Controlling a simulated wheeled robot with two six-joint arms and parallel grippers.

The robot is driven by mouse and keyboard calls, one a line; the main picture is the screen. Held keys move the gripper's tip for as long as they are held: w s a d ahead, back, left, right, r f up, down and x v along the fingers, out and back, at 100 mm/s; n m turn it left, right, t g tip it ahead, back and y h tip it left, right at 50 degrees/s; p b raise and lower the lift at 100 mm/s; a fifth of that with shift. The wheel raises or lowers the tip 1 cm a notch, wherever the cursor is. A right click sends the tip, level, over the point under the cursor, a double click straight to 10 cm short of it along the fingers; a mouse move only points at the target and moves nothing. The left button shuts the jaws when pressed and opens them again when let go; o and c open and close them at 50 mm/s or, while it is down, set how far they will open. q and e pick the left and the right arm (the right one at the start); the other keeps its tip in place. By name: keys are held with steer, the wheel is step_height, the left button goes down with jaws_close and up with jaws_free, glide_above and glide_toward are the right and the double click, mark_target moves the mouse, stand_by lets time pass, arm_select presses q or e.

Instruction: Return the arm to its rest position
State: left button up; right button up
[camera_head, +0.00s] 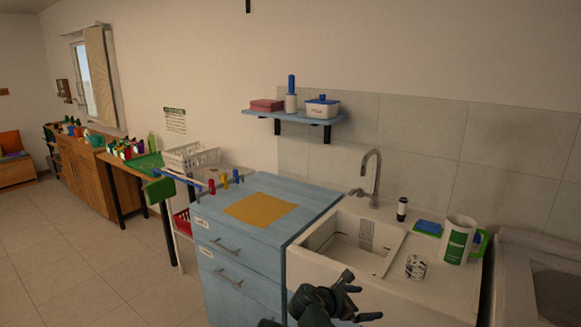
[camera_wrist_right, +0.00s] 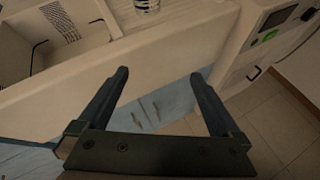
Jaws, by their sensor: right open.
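My right gripper (camera_head: 364,295) shows at the lower middle of the head view, in front of the white sink cabinet's front side. In the right wrist view its two dark fingers (camera_wrist_right: 160,74) are spread wide apart with nothing between them. The fingers point toward the front edge of the white sink (camera_wrist_right: 90,62), with blue drawer fronts (camera_wrist_right: 150,112) seen below. My left gripper is not in view.
The sink (camera_head: 318,232) has a tap (camera_head: 375,180). On its right side stand a small jar (camera_head: 416,267), a dark-capped shaker (camera_head: 402,209) and a green-white pitcher (camera_head: 459,240). A blue cabinet (camera_head: 242,270) with an orange mat (camera_head: 261,209) stands left. Floor at left is clear.

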steer(key=s+a+f+m+g+y, duration=0.1)
steer(key=s+f+m+g+y, duration=0.2)
steer(key=s+f+m+y, duration=0.55)
steer(key=s+a+f+m+g+y, duration=0.25)
steer(key=s+m, duration=0.25)
steer(key=m, duration=0.9)
steer(key=s+a+r+n+h+p, duration=0.1)
steer(key=s+a+r+n+p, duration=0.3)
steer(key=a, duration=0.6)
step_height(320, 180, up, 3)
steer(key=s+g+p, duration=0.1)
steer(key=s+p, duration=0.1)
steer(key=p, duration=0.1)
steer(key=shift+a+f+h, duration=0.2)
steer(key=shift+a+h, duration=0.05)
steer(key=shift+h, duration=0.15)
